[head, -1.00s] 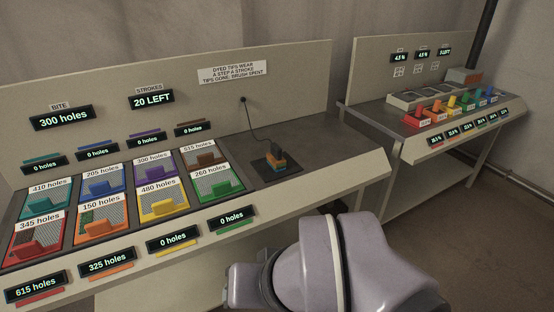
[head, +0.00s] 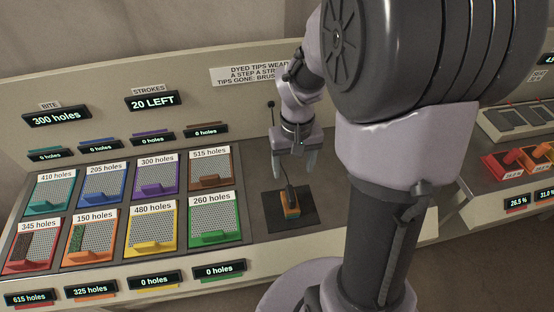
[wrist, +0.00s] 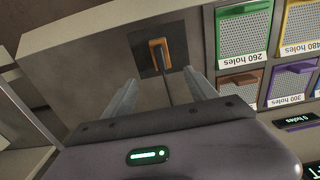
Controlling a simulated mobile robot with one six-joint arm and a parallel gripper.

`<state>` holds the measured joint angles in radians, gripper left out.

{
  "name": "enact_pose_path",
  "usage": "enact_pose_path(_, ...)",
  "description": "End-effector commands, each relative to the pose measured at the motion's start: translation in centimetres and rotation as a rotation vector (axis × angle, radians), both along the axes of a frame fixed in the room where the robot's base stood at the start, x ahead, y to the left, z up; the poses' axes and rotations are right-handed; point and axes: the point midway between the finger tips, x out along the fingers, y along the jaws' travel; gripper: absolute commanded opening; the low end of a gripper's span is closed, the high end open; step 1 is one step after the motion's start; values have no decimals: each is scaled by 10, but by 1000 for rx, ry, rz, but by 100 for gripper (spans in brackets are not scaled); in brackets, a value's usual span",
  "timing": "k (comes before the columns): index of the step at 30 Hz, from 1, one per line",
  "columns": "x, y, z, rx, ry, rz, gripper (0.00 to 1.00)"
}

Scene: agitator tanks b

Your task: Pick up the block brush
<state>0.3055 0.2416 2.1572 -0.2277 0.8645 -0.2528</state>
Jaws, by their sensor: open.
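The block brush (head: 291,209), a small orange and dark block with a cable at its top, stands on a dark square pad (head: 309,201) at the right of the bench. My gripper (head: 294,166) is open and empty above the brush, fingers pointing down. In the wrist view the brush (wrist: 155,50) lies ahead of the gap between the open fingers (wrist: 160,80). The fingers appear apart from it. The cable runs back from the brush between the fingers in that view.
Several coloured perforated plates with hole-count labels sit left of the pad; the green one (head: 214,214) is nearest. A back panel with a sign (head: 240,75) rises behind. My arm hides part of the right side. A second bench holds coloured blocks (head: 505,162).

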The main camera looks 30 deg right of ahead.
Motion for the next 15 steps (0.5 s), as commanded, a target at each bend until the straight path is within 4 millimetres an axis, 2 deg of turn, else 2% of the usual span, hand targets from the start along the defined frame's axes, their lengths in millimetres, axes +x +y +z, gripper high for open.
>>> enact_pose_path(6, -1, 1, -69, 2, 6, 0, 66)
enact_pose_path(9, -1, 1, -96, 2, 4, 0, 66)
enact_pose_path(12, -1, 1, -113, 2, 3, -1, 66)
enact_pose_path(15, -1, 0, -120, 0, 1, -1, 66)
